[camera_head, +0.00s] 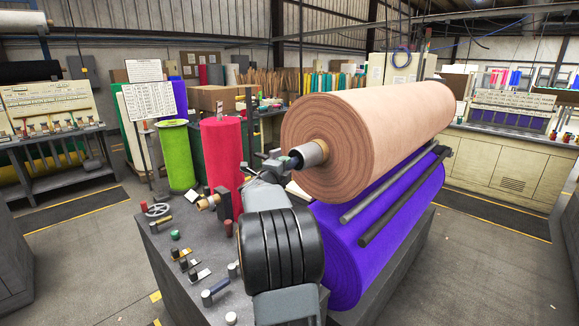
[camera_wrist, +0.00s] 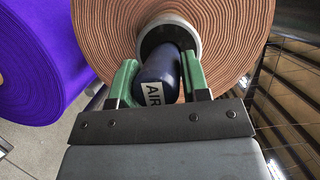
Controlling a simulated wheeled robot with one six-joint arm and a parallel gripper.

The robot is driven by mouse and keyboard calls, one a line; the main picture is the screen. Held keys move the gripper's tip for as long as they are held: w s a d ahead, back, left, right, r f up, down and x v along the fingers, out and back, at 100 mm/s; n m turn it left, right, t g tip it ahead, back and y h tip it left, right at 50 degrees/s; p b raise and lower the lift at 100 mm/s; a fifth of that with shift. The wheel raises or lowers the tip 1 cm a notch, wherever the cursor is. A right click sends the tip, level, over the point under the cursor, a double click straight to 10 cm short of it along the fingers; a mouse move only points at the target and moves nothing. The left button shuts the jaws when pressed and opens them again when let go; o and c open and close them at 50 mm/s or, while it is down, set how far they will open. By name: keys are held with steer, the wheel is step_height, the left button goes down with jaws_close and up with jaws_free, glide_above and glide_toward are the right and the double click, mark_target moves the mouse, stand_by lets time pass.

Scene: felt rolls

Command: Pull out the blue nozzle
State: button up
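The blue nozzle (camera_wrist: 157,76), dark blue with a white "AIR" label, sits in the core (camera_wrist: 168,38) of the tan felt roll (camera_wrist: 225,40). Its far end is hidden inside the core. In the head view a little of the nozzle (camera_head: 296,159) shows at the mouth of the pale core (camera_head: 314,152). My gripper (camera_wrist: 158,75) has its green fingers on either side of the nozzle, close against it, and looks shut on it. In the head view my gripper (camera_head: 282,161) is at the near end of the tan roll (camera_head: 375,130), partly hidden by my arm.
A purple roll (camera_head: 340,255) lies below the tan one, with two dark bars (camera_head: 400,200) alongside. A grey bench (camera_head: 165,255) with several small parts and a handwheel (camera_head: 155,209) is at left. Red (camera_head: 222,150) and green (camera_head: 178,155) rolls stand behind.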

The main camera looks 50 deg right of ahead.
steer(key=shift+f, duration=0.1)
steer(key=c, duration=0.6)
jaws_close()
steer(key=shift+f, duration=0.15)
steer(key=shift+w+a+f, duration=0.1)
steer(key=shift+a, duration=0.95)
steer(key=a+b, duration=0.1)
steer(key=a, duration=0.6)
steer(key=shift+w+a+r, duration=0.15)
steer(key=shift+w+r, duration=0.1)
steer(key=shift+r, duration=0.1)
stand_by(0.5)
